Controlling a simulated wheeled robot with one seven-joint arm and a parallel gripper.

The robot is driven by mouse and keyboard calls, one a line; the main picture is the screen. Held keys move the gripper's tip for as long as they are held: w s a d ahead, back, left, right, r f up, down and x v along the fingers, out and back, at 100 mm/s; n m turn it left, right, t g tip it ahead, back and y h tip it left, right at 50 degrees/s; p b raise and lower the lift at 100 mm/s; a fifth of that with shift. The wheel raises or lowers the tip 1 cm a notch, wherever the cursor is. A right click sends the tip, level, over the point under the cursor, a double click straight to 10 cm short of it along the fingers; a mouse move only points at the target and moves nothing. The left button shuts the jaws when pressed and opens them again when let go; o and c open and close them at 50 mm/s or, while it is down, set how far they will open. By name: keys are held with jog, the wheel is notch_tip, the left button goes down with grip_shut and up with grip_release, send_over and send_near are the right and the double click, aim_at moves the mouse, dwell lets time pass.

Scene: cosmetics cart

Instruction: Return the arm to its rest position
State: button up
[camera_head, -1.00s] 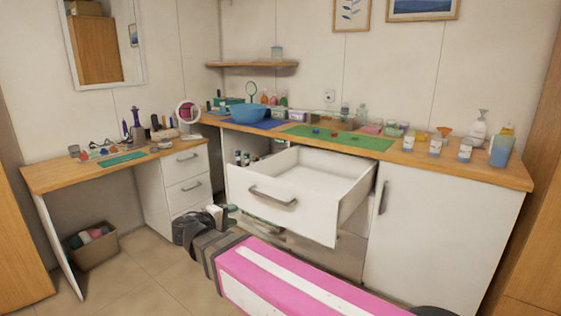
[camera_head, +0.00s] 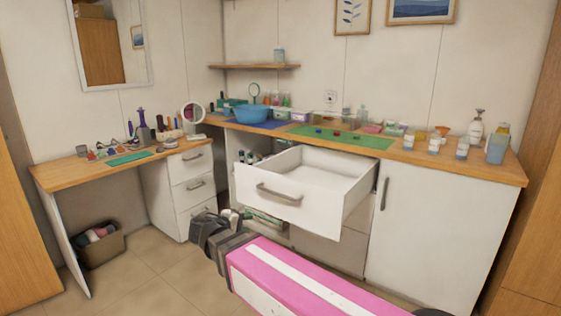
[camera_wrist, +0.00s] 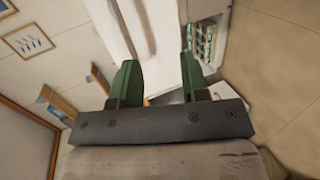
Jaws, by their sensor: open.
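My arm, pink and white, reaches in from the lower right of the head view. Its dark wrist end is in front of the open drawer (camera_head: 300,203), low and to the left. In the wrist view my gripper (camera_wrist: 161,75) shows two green fingers set well apart, with nothing between them. The fingertips are hard to make out in the head view. The drawer is pulled out of the white cabinet, and its visible inside looks empty.
The counter (camera_head: 478,168) carries a blue bowl (camera_head: 250,113), a green mat (camera_head: 345,138) and several bottles. A desk (camera_head: 60,176) stands at the left, with a bin (camera_head: 100,248) beneath it. The cabinet door (camera_head: 432,225) is shut. Floor is clear at the lower left.

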jog(key=d+f+m+g+y, duration=0.3)
jog(key=d+f, duration=0.4)
jog(key=d, duration=0.3)
jog(key=s+d+f+m+g+y, duration=0.1)
jog(key=d+f+m+g+y, duration=0.2)
jog(key=d+f, duration=0.4)
jog(key=s+d+f+m+g+y, duration=0.1)
jog(key=d+f+m+g+y, duration=0.2)
jog(key=d+f, duration=0.4)
jog(key=d+m+g, duration=0.1)
jog(key=d, duration=0.6)
jog(key=shift+f+g, duration=0.3)
dwell(0.4)
